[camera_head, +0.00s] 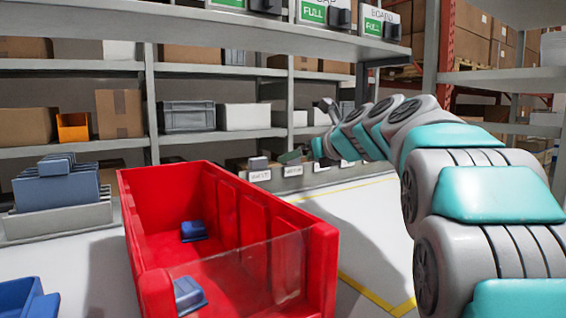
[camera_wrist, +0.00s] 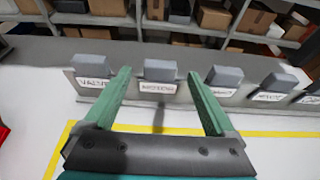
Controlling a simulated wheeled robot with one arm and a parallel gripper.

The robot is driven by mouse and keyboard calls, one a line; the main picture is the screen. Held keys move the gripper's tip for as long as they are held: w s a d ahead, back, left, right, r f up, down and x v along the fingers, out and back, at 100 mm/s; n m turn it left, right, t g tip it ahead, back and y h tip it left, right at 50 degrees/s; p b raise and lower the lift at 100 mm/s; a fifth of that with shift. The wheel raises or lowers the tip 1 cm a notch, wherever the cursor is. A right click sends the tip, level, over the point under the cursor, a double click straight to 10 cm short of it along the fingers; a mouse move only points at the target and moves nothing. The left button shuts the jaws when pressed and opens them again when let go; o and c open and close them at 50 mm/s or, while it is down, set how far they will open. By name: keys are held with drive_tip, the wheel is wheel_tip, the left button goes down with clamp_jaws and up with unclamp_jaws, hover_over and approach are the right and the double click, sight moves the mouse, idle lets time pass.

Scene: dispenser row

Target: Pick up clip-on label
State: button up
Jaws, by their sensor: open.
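Clip-on labels stand in a row on a low grey ledge, each a white card with a grey block on top. In the wrist view one label (camera_wrist: 158,87) with dark, blurred lettering is framed between my fingers. A label (camera_wrist: 92,83) reading like "VALVE" is to its left, and others (camera_wrist: 268,97) are to its right. My gripper (camera_wrist: 158,76) is open with nothing held, its green fingers pointing toward the ledge.
A red bin (camera_head: 320,250) with blue pieces (camera_head: 193,231) stands in front. Grey shelves (camera_head: 190,69) with boxes and crates rise behind. Green "FULL" cards (camera_head: 313,12) sit on the upper shelf. The floor by the yellow line is clear.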

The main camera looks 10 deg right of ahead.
drive_tip(key=shift+x, duration=3.55)
drive_tip(key=shift+c, duration=0.4)
drive_tip(key=c, duration=1.3)
